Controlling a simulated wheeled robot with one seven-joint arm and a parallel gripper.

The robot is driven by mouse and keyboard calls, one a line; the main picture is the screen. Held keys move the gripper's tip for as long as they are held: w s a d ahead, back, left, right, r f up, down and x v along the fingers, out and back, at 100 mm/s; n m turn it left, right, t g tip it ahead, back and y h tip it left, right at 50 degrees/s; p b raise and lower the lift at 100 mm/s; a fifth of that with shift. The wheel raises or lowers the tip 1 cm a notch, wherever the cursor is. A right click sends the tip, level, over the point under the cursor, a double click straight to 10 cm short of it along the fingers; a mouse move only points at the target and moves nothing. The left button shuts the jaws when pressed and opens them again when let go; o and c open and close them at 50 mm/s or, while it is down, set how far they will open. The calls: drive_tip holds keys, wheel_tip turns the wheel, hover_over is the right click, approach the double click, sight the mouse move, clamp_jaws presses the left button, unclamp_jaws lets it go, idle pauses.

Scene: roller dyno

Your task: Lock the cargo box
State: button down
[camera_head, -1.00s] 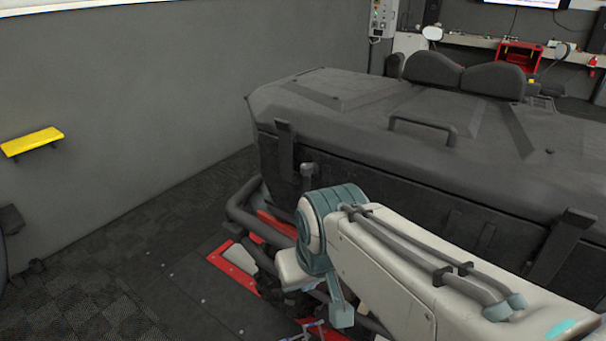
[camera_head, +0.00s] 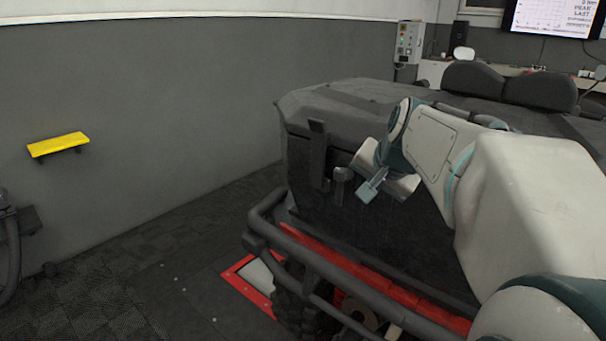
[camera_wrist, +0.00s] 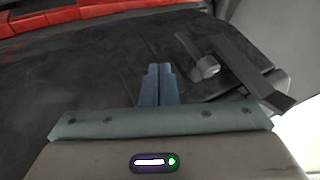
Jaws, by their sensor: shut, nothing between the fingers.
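The dark grey cargo box (camera_head: 345,103) stands on the rear of the vehicle, and its lid looks closed. A black latch strap (camera_head: 318,150) hangs at the left of its near face, with a short round knob (camera_head: 343,178) beside it. My gripper (camera_head: 368,190) is just right of the knob, near the box face. In the wrist view my gripper's fingers (camera_wrist: 158,72) are together and empty, with the knob (camera_wrist: 206,68) and strap (camera_wrist: 240,62) apart to their right. My arm hides the right part of the box face.
A tubular bumper (camera_head: 345,285) with a red panel (camera_head: 365,272) runs below the box. A yellow shelf (camera_head: 58,145) is on the grey wall at left. Two black backrests (camera_head: 510,85) rise behind the lid.

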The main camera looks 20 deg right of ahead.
sight(339, 188)
drive_tip(key=w+a+f+p, duration=0.1)
drive_tip(key=w+f+p, duration=0.1)
drive_tip(key=w+f, duration=0.3)
drive_tip(key=shift+w, duration=0.9)
drive_tip(key=shift+f, duration=0.1)
drive_tip(key=shift+a+f+b, duration=0.1)
drive_tip(key=shift+f+b, duration=0.15)
drive_tip(key=shift+b, duration=0.7)
